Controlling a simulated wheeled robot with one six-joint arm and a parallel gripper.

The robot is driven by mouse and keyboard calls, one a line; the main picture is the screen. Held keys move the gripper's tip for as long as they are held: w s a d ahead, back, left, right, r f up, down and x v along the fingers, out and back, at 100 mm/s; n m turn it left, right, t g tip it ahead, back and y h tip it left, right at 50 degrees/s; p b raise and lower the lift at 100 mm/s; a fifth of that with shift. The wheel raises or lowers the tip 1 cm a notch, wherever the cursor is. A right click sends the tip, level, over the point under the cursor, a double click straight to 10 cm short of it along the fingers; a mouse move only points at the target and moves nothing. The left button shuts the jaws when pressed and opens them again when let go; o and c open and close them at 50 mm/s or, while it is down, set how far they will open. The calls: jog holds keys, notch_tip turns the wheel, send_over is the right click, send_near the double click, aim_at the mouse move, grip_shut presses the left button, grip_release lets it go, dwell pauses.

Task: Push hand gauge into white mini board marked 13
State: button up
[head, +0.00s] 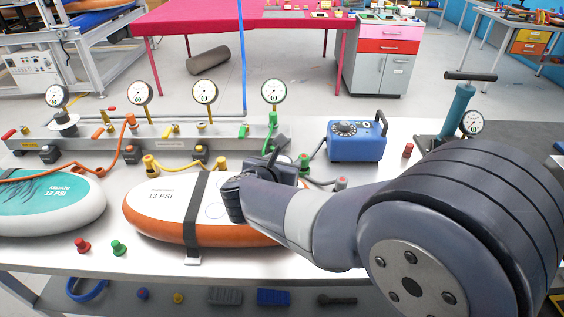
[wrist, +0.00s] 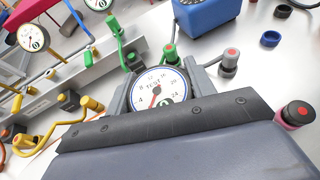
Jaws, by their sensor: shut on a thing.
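The white mini board marked 13 PSI (head: 165,208) lies on the white bench in the head view. It has an orange side and a black strap (head: 196,205) across it. My gripper (head: 278,166) is above the bench by the board's far right side, and my arm covers the board's right end. In the wrist view my gripper (wrist: 158,95) is shut on the hand gauge (wrist: 157,88), a round white dial marked TEST with a red needle. The gauge's lower end is hidden behind my wrist, so I cannot tell whether it touches the board.
A teal board marked 12 PSI (head: 50,198) lies to the left. A manifold rail (head: 100,143) with several gauges and hoses runs behind. A blue box (head: 356,140) and a teal pump (head: 458,112) stand behind my arm. Red (head: 83,245) and green (head: 118,248) caps lie in front.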

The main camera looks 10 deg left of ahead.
jog(key=shift+f+b, duration=0.8)
jog(key=shift+f, duration=0.05)
jog(key=o, duration=1.1)
jog(key=v, duration=1)
jog(key=shift+s+r, duration=0.1)
jog(key=shift+s, duration=0.3)
jog(key=x, duration=0.7)
jog(key=p+x, duration=0.1)
jog(key=x, duration=0.2)
jog(key=shift+w+r, duration=0.25)
jog(key=shift+w, duration=0.2)
jog(key=shift+s+r, duration=0.1)
jog(key=shift+r, duration=0.1)
